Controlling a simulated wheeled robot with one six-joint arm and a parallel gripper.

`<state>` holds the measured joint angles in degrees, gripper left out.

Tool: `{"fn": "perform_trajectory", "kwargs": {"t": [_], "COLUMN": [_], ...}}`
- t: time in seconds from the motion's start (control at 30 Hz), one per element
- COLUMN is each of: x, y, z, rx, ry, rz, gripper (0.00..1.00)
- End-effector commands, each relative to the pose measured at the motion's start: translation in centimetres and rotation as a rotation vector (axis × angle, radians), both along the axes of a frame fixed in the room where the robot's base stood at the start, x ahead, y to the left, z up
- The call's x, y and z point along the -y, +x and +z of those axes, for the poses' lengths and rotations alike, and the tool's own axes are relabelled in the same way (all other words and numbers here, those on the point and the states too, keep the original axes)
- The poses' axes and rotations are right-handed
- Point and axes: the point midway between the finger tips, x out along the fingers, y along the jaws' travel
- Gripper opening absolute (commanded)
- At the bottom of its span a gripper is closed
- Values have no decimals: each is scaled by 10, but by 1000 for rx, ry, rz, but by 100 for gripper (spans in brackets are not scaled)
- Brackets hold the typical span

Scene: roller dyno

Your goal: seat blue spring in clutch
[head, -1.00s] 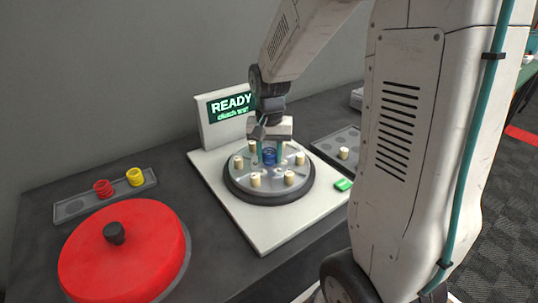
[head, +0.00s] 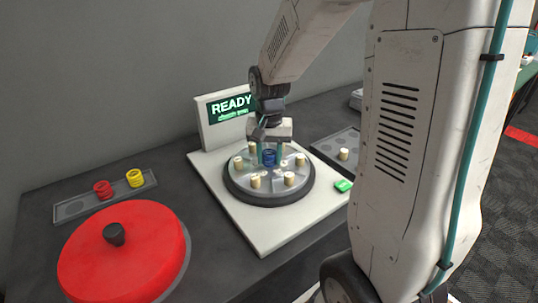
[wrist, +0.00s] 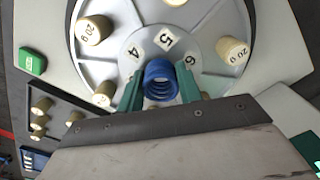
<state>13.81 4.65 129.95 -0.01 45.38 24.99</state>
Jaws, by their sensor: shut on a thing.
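The blue spring (head: 269,157) is between the fingers of my gripper (head: 269,154), over the middle of the clutch. The clutch (head: 240,184) is a round grey disc with a dark rim and several cream rollers around it. In the wrist view the blue spring (wrist: 160,80) stands between the two green fingertips of my gripper (wrist: 160,92), near the hub with number labels. My gripper is shut on the spring. I cannot tell whether the spring's lower end touches the hub; the spring hides that spot.
A red round lid (head: 150,255) with a black knob lies at the front left. A grey tray (head: 75,208) holds a red spring (head: 103,190) and a yellow spring (head: 135,178). A display (head: 230,106) reads READY. A green button (head: 343,185) and a roller tray (head: 335,142) are at the right.

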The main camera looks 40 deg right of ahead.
Motion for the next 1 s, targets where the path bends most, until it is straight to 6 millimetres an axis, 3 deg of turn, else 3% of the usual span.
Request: {"fn": "perform_trajectory", "kwargs": {"t": [1.0], "x": [0], "y": [0], "z": [2], "rx": [-1], "ry": [1], "rz": [0], "gripper": [12]}}
